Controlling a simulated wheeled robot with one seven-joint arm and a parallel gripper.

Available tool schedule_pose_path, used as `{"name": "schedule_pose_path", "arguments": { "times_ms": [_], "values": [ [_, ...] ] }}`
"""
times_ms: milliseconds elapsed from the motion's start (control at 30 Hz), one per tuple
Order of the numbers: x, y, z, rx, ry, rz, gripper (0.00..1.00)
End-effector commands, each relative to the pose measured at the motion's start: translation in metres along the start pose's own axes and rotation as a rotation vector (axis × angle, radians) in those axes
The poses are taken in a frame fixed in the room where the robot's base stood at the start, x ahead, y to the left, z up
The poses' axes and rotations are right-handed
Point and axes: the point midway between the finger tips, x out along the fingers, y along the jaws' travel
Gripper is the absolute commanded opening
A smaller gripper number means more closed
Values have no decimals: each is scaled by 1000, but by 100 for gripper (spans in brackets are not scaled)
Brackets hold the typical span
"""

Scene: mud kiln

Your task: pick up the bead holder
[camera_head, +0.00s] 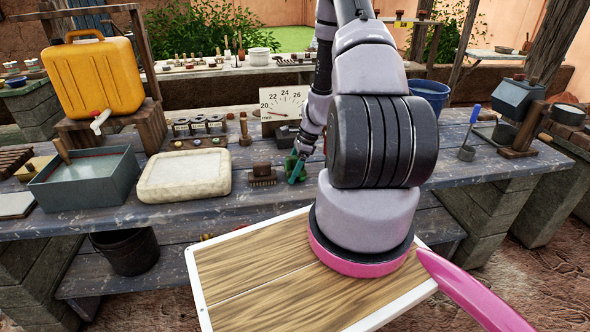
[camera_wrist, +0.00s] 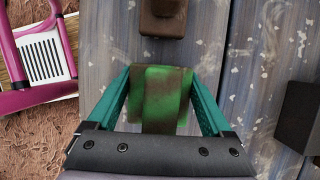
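A green and brown mottled block, which I take to be the bead holder (camera_wrist: 162,98), lies on the grey plank bench in the wrist view. In the head view a small green piece of it (camera_head: 290,160) shows beside my gripper (camera_head: 297,172), partly hidden by my arm. In the wrist view my gripper (camera_wrist: 160,88) has its teal fingers apart, one on each side of the block. The fingertips are close to the block's sides; firm contact does not show.
A brown block (camera_wrist: 162,17) lies just beyond the fingers. A dark object (camera_wrist: 300,115) is at right in the wrist view.

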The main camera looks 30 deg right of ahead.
Motion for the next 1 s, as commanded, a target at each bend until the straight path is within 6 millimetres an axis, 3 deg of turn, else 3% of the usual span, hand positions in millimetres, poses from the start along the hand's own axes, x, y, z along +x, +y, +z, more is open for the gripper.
{"name": "schedule_pose_path", "arguments": {
  "times_ms": [33, 100, 467, 1000],
  "values": [
    [0, 0, 0, 0, 0, 0, 43],
    [0, 0, 0, 0, 0, 0, 16],
    [-7, -1, 3, -4, 1, -2, 16],
    [-88, 0, 36, -2, 0, -1, 16]
  ]
}}
